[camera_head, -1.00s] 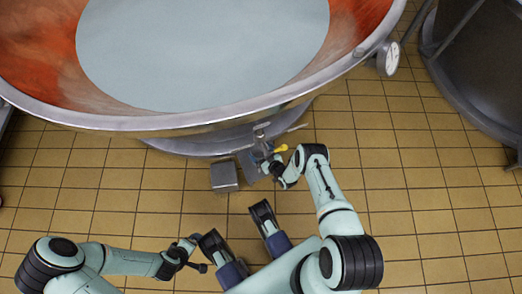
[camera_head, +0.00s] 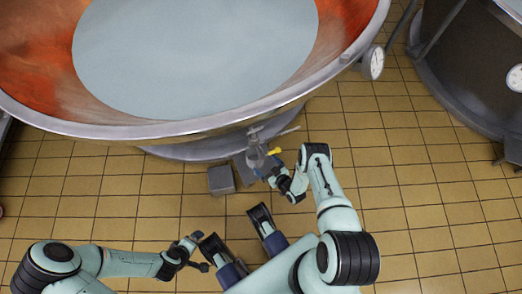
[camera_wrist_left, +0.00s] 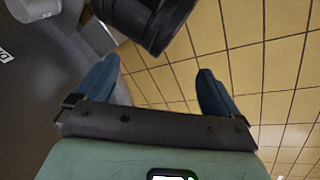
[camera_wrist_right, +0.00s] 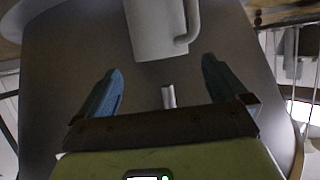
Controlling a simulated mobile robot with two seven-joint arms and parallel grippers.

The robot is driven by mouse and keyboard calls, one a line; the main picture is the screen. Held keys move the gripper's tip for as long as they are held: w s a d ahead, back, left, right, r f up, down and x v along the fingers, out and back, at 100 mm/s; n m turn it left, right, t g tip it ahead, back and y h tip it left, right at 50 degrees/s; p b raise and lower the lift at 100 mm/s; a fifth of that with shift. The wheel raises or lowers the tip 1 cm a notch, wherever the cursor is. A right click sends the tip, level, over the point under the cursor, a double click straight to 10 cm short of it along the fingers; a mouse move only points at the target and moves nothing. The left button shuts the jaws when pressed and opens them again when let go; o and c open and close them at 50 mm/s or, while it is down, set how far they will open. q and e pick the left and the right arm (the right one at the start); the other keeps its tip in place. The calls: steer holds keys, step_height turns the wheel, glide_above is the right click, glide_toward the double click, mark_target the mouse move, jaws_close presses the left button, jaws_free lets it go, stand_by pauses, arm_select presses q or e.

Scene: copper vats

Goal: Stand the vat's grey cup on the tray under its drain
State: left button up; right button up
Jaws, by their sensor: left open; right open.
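The grey cup (camera_head: 255,157) is under the vat's drain (camera_head: 254,135), at the near rim of the vat (camera_head: 190,127). In the right wrist view the light grey cup (camera_wrist_right: 150,28) is upright on the flat grey tray (camera_wrist_right: 75,60), its handle to the right. The tray (camera_head: 240,167) shows only partly in the head view. My right gripper (camera_head: 266,168) is open just in front of the cup; its fingers (camera_wrist_right: 163,88) are apart and short of the cup. My left gripper (camera_head: 200,251) is open and empty, away from the vat.
A grey box (camera_head: 221,180) stands left of the tray. A yellow handle (camera_head: 274,151) sticks out by the drain, close to my right gripper. Another vat is at the right. Tiled floor (camera_head: 430,190) is clear at the right.

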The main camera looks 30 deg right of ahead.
steer(key=s+a+r+m+g, duration=0.2)
steer(key=s+a+r+g, duration=0.3)
steer(key=s+r, duration=0.3)
steer(key=s+a+r+m+g+y, duration=0.1)
steer(key=s+a+r+m+g, duration=0.2)
steer(key=s+a+r+g, duration=0.3)
step_height(320, 180, up, 2)
steer(key=shift+s+g+y, duration=0.3)
steer(key=shift+s+g, duration=0.1)
steer(key=shift+s, duration=0.7)
steer(key=shift+a+p, duration=0.1)
steer(key=shift+p, duration=0.2)
